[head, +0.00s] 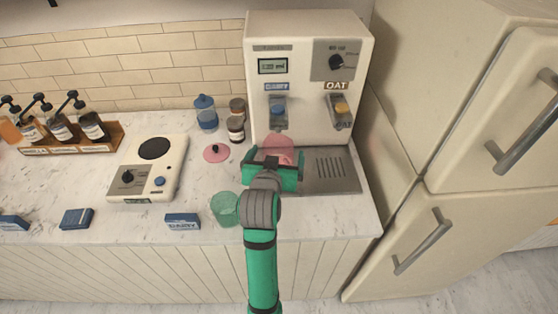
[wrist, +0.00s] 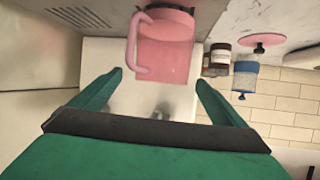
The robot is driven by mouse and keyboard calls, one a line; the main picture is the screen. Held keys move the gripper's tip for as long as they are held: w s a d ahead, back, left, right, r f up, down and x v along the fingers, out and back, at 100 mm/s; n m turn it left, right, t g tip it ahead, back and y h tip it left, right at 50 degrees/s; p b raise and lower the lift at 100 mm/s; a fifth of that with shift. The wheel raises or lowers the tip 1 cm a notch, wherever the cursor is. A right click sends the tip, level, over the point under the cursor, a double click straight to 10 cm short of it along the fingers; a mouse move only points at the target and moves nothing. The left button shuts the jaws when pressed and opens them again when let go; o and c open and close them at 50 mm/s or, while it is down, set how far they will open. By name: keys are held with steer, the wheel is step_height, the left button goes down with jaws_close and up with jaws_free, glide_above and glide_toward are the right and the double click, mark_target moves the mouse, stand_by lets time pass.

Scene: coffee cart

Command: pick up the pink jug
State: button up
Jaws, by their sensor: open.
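The pink jug (head: 279,144) stands at the front of the cream drink machine, on the left part of its drip tray, below the left spout. In the head view my gripper hides its lower part. In the wrist view the jug (wrist: 168,50) shows whole-sided, with its handle on the left, just beyond my fingertips. My gripper (head: 272,170) is in front of the jug. Its two green fingers are spread apart, with nothing between them in the wrist view (wrist: 159,78).
The drink machine (head: 308,58) rises behind the jug. A green cup (head: 225,208) stands left of my arm. A pink lid (head: 216,153), a blue-lidded jar (head: 206,113) and brown jars (head: 236,128) are to the left. A fridge (head: 470,110) stands at the right.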

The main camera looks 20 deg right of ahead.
mark_target(280, 143)
steer(key=shift+x, duration=2.2)
steer(key=shift+a+f, duration=0.15)
steer(key=shift+f, duration=0.05)
steer(key=shift+r, duration=0.1)
steer(key=c, duration=2.1)
